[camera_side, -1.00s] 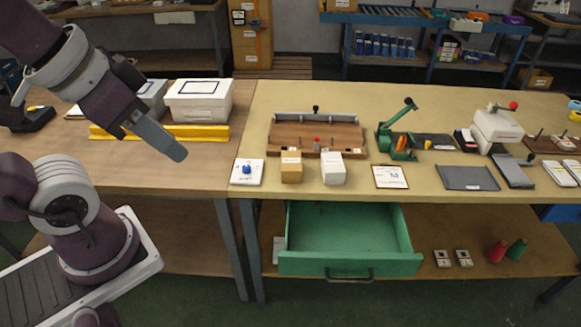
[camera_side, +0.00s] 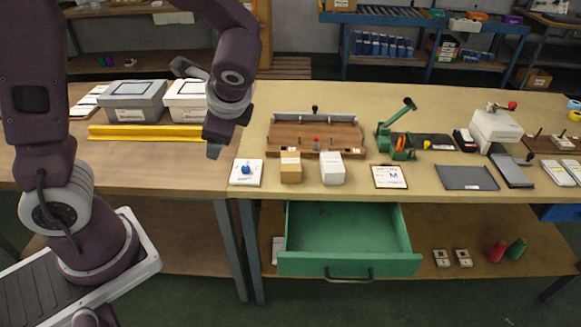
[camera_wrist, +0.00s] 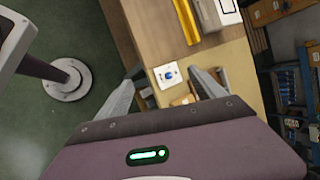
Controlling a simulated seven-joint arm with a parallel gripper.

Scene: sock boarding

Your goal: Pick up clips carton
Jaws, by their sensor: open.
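Two small cartons stand side by side near the front edge of the table: a brown carton (camera_side: 291,168) and a white carton (camera_side: 332,169). Their labels are too small to read, so I cannot tell which is the clips carton. My gripper (camera_side: 214,151) points down above the table, left of both cartons and apart from them. In the wrist view my gripper (camera_wrist: 165,84) is open and empty, its two fingers spread. Part of the brown carton (camera_wrist: 181,100) shows between the fingers; the gripper body hides the rest.
A white card with a blue item (camera_side: 246,172) lies just left of the brown carton. A wooden fixture (camera_side: 316,136) stands behind the cartons. A clipboard marked M (camera_side: 389,177) lies to the right. Below, a green drawer (camera_side: 349,264) stands open. A yellow bar (camera_side: 147,133) lies at left.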

